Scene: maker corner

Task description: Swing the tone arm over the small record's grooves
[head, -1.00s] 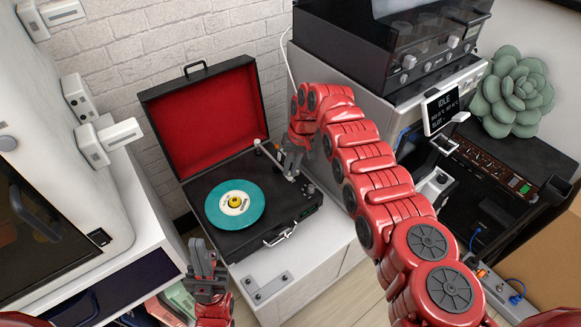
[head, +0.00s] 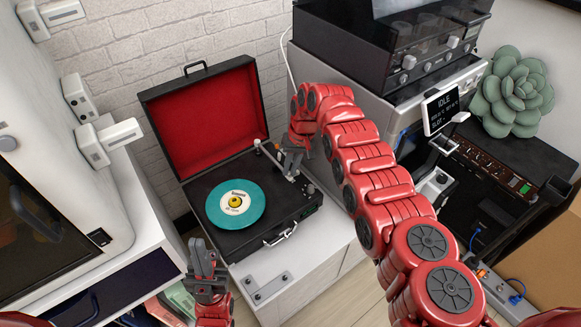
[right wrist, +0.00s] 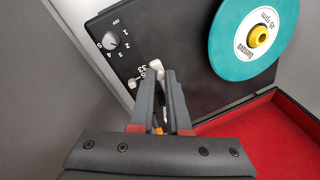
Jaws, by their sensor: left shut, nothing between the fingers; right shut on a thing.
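The small teal record (head: 221,205) with a yellow centre lies on the black deck of the open suitcase turntable (head: 262,231). It also shows at the upper right of the right wrist view (right wrist: 228,45). The tone arm (head: 268,153) runs along the deck's right side, clear of the record. My right gripper (head: 291,171) is shut on the tone arm near its front end; in the right wrist view its pale end (right wrist: 156,66) shows between the fingertips (right wrist: 157,76). The fingers hide part of it. My left gripper (head: 203,243) is shut and empty, in front of the turntable's left corner.
The turntable's red-lined lid (head: 205,115) stands open at the back. A numbered knob (right wrist: 109,40) lies near my right fingertips. A metal bracket (head: 268,287) is on the white cabinet top in front. A grey machine (head: 350,75) stands behind my right arm.

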